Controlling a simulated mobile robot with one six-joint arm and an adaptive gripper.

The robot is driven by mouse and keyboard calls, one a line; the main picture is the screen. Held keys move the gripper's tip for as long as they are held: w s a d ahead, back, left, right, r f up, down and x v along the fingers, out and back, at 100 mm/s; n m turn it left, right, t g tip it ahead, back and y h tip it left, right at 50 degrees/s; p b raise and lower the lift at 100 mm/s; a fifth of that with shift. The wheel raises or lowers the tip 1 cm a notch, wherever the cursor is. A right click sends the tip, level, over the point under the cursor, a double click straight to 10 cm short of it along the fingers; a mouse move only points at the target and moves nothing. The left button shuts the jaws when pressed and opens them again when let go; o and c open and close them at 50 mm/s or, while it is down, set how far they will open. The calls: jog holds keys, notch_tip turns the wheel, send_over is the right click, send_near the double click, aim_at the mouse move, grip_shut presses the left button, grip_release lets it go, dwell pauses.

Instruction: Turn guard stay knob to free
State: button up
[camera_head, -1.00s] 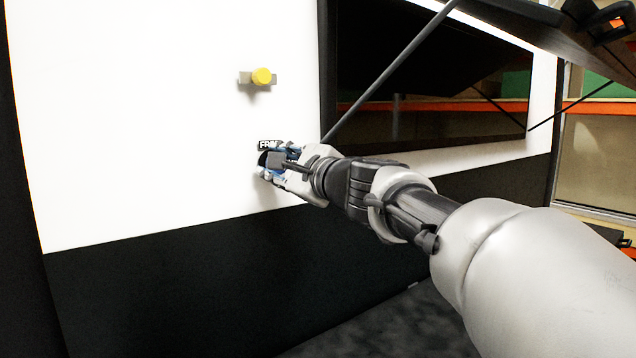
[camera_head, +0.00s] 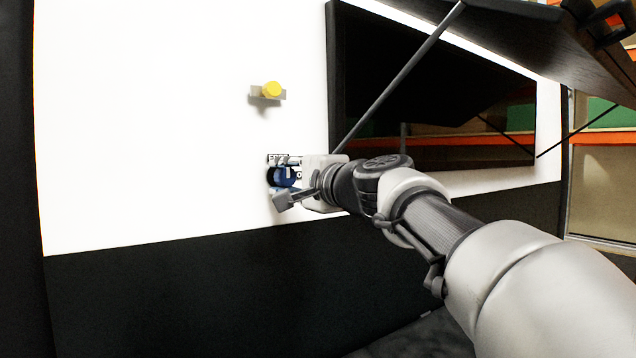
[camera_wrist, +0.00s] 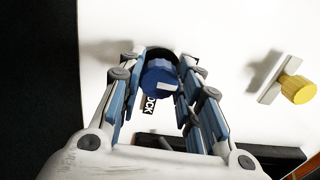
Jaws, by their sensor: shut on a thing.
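The blue round knob (camera_wrist: 160,80) sits on the white wall panel in the wrist view, with a small white mark on its face. My gripper (camera_wrist: 157,68) has its fingers on both sides of the knob and is shut on it. In the head view my gripper (camera_head: 284,180) is at the panel, just above the black lower band, and its fingers hide most of the knob. A black label (camera_wrist: 148,104) ending in "OCK" shows beside the knob in the wrist view.
A yellow knob on a grey plate (camera_head: 271,90) is on the panel above my gripper; it also shows at right in the wrist view (camera_wrist: 297,88). A dark window opening (camera_head: 430,100) with a raised flap and a slanting stay (camera_head: 400,75) lies to the right.

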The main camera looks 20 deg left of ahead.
dwell(0.4)
jog(key=o, duration=1)
jog(key=shift+o, duration=0.2)
jog(key=v, duration=1.2)
